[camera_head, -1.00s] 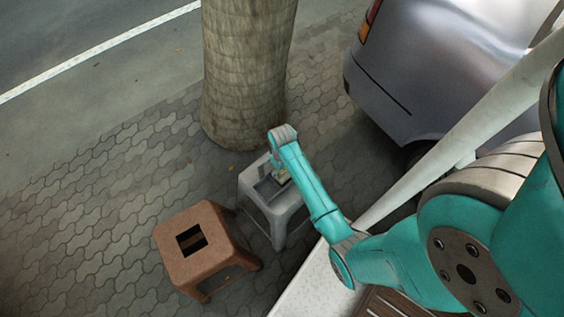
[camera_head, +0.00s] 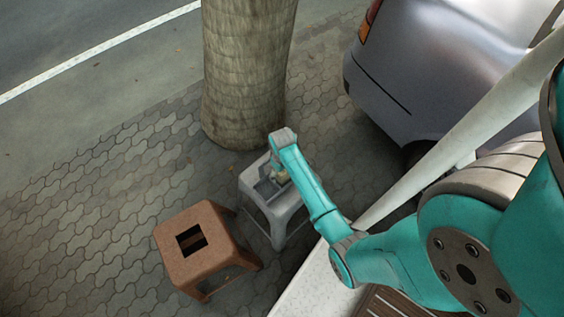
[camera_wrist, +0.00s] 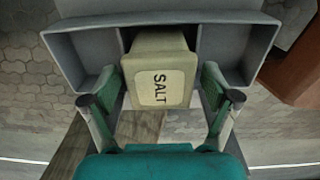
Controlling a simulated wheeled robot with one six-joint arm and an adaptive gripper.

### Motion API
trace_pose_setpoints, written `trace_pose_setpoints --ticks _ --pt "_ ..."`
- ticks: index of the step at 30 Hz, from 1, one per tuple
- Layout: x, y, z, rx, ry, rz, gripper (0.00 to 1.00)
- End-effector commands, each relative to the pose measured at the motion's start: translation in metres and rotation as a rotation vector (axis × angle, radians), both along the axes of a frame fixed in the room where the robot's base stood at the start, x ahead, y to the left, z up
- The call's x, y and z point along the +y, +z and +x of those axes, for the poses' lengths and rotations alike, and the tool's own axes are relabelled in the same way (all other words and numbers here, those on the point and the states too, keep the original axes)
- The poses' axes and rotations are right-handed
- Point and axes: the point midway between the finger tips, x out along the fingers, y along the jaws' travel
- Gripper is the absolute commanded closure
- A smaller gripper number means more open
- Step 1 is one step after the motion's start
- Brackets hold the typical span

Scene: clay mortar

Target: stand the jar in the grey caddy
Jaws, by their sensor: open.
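The jar (camera_wrist: 160,70), pale beige with a SALT label, is between my gripper's fingers in the wrist view. It appears to be in the middle compartment of the grey caddy (camera_wrist: 85,50), with dividers on both sides; its base is hidden. My gripper (camera_wrist: 160,88) is open, one finger on each side of the jar. A gap shows at least on the right; whether the left finger touches is hard to tell. In the head view the caddy (camera_head: 262,190) is on the grey stool (camera_head: 278,216), and the jar (camera_head: 281,178) is mostly hidden by my arm.
A brown stool (camera_head: 205,262) with a slot in its top stands left of the grey stool. A tree trunk (camera_head: 243,80) rises just behind. A silver car (camera_head: 430,80) and a slanted pole (camera_head: 470,120) are to the right. Paving at left is clear.

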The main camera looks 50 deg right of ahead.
Motion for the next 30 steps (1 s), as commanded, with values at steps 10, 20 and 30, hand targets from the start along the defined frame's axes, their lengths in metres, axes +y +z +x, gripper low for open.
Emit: trace_pose_setpoints --ticks 10,20,30 --pt "-0.001 0.047 0.001 -0.005 0.000 -0.002 0.13" --pt "-0.001 0.106 0.001 -0.003 0.000 -0.002 0.13" --pt "0.000 0.122 0.000 0.000 0.000 0.000 0.13"
